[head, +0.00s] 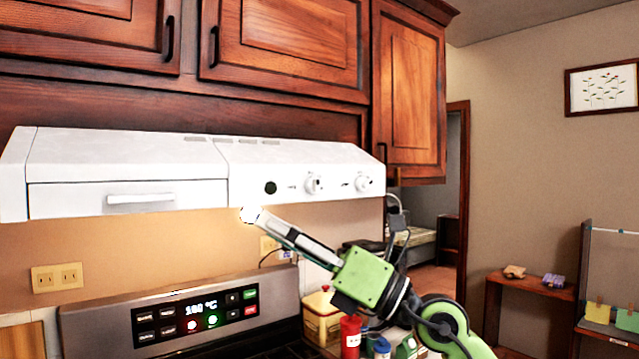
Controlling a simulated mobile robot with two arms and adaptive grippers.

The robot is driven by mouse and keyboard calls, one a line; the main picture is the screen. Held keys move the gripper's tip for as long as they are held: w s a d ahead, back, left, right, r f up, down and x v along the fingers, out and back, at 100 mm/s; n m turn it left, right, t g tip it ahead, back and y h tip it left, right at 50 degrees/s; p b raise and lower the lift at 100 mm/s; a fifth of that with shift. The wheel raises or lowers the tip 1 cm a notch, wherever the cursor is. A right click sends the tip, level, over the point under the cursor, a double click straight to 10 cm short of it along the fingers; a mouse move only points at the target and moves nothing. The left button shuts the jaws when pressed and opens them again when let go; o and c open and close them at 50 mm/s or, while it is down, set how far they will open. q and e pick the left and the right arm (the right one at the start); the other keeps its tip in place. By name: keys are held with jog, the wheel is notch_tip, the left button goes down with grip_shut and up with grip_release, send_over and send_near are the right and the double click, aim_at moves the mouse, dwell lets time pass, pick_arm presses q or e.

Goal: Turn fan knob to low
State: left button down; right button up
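The white range hood (130,155) hangs under the wooden cabinets. On the right part of its front are two white knobs, a left knob (313,185) and a right knob (363,184). A dark round spot (271,188) sits left of them. The small marks by the knobs are too small to read. My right gripper (250,214) reaches up and left from the lower right. Its tip is just below the hood's lower edge, left of both knobs and apart from them. Its fingers show as one slim shape, so their opening is unclear. My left gripper is out of view.
Below the hood stands the stove's control panel (195,312) with a lit display. A yellow container (322,315) and a red bottle (350,337) stand near my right arm. A cabinet door (408,95) is above right. The space before the knobs looks clear.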

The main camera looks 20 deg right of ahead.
jog(key=w+d+r+n+t+h, duration=0.1)
jog(key=w+d+r+h, duration=0.25)
jog(key=d+h, duration=0.25)
jog(key=m+t+h, duration=0.2)
jog(key=h, duration=0.4)
send_near(318, 182)
jog(key=p+x, duration=0.6)
jog(key=x, duration=0.2)
jog(key=shift+w+r+p, duration=0.15)
jog(key=shift+w+p, duration=0.05)
jog(key=shift+p, duration=0.2)
jog(key=shift+w+a, duration=0.25)
jog(key=shift+w, duration=0.2)
jog(key=c, duration=1.1)
